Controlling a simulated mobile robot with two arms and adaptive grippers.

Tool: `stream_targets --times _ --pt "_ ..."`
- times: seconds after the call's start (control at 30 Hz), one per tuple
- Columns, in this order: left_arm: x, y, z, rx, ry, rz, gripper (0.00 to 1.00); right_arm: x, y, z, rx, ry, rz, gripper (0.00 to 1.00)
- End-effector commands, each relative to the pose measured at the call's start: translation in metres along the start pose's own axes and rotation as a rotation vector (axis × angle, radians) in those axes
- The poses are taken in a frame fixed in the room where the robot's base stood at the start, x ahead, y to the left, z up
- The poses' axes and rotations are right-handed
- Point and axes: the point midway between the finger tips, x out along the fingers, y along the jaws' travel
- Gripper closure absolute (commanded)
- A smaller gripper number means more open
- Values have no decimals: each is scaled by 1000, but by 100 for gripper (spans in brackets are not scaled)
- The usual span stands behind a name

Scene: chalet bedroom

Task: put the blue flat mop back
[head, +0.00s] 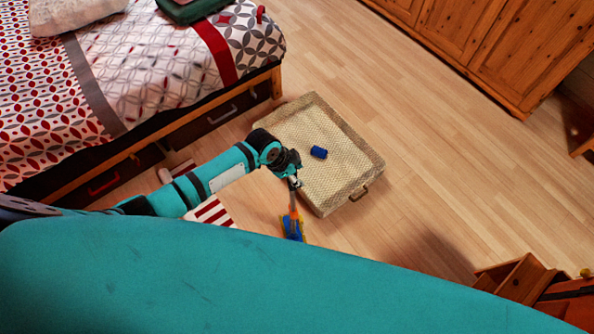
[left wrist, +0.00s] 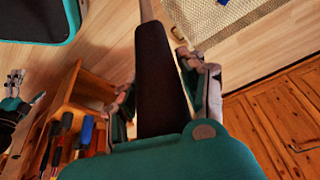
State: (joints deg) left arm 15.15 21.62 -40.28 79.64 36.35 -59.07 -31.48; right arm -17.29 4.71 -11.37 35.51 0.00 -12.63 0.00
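My left gripper (head: 294,180) is over the floor by the near-left edge of a woven tray, with its fingers on either side of a long handle. In the left wrist view the handle's black grip (left wrist: 160,75) lies between the fingers (left wrist: 160,90), and a thinner pole runs on from it. In the head view an orange-brown length shows below the gripper, with a blue and yellow piece (head: 293,228) at its lower end, which looks like the blue flat mop. My large teal body hides part of the floor. What looks like my right gripper (left wrist: 15,85) shows small and dark at the left wrist view's edge.
The woven tray (head: 345,187) holds a small blue cylinder (head: 319,152). A bed (head: 150,60) with drawers stands at left. A wooden rack (left wrist: 88,90) with several coloured-handled tools is near me. A wooden cabinet (head: 480,40) stands at the back. The floor right of the tray is clear.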

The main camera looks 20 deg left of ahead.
Motion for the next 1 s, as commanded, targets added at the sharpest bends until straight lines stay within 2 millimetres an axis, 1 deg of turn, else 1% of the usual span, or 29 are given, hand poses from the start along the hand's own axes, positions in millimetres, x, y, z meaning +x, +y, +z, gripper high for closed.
stream_targets --times 0.03,0.1,0.13,0.37,0.47,0.53,0.57,0.63,0.9,1.0 --pt "2 2 3 -1 -6 5 51 1 0 0 0 -1 0 0" --pt "2 2 2 -1 -4 4 42 1 0 0 0 -1 0 0" --pt "2 2 2 -1 -3 4 41 1 0 0 0 -1 0 0" --pt "0 1 -1 -1 1 3 41 0 -1 -1 -1 1 -1 0" --pt "-7 0 -4 -1 2 2 41 -4 -2 -1 -1 1 -2 0" --pt "-16 0 -8 0 4 1 41 -11 -2 -2 -1 1 -3 0" --pt "-19 -1 -6 0 4 0 41 -9 -2 -2 -1 1 -3 0" --pt "-31 -1 -6 0 5 -1 41 -8 -3 -2 -1 2 -3 0" --pt "-91 -1 -6 2 5 -1 41 -7 -3 -3 -1 3 -4 0" --pt "-109 -1 -6 1 4 0 41 -6 -3 -3 -1 3 -4 0"
